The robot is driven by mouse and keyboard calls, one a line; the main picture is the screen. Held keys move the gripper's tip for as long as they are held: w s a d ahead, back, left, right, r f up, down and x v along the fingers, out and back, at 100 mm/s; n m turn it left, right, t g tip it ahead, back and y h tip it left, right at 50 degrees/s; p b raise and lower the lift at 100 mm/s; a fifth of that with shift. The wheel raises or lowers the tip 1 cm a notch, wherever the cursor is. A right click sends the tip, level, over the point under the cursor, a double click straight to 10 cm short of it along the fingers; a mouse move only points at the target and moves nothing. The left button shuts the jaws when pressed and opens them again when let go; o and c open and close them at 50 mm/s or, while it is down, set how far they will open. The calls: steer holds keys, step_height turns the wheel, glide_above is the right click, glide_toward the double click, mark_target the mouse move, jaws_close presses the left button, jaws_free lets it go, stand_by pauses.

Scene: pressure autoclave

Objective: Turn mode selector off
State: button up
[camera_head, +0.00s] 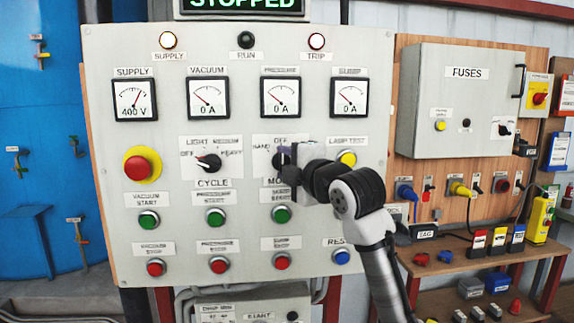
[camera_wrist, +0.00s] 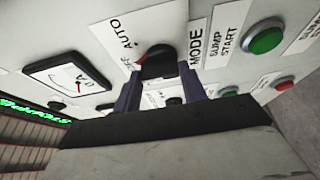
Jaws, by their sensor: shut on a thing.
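The mode selector (camera_head: 278,161) is a black rotary knob on the grey control panel, with OFF above it and HAND at its upper left in the head view. My gripper (camera_head: 286,154) covers its right part. In the wrist view the dark knob (camera_wrist: 157,64) sits between my two fingers, and my gripper (camera_wrist: 160,88) is shut on it. The AUTO and MODE labels are readable there. A red mark shows at the knob's edge beside the partly hidden OFF label; its exact direction is hard to tell.
The cycle knob (camera_head: 209,162) and a red emergency button (camera_head: 141,165) are to the left. A yellow lamp test button (camera_head: 348,158) is close to my wrist on the right. Green start buttons (camera_head: 282,214) and red stop buttons (camera_head: 281,260) lie below. Gauges (camera_head: 280,97) are above.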

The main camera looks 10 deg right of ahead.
steer(key=o, duration=1)
steer(key=b+v, duration=0.3)
steer(key=v, duration=1.1)
steer(key=shift+b, duration=0.35)
steer(key=shift+a, duration=0.1)
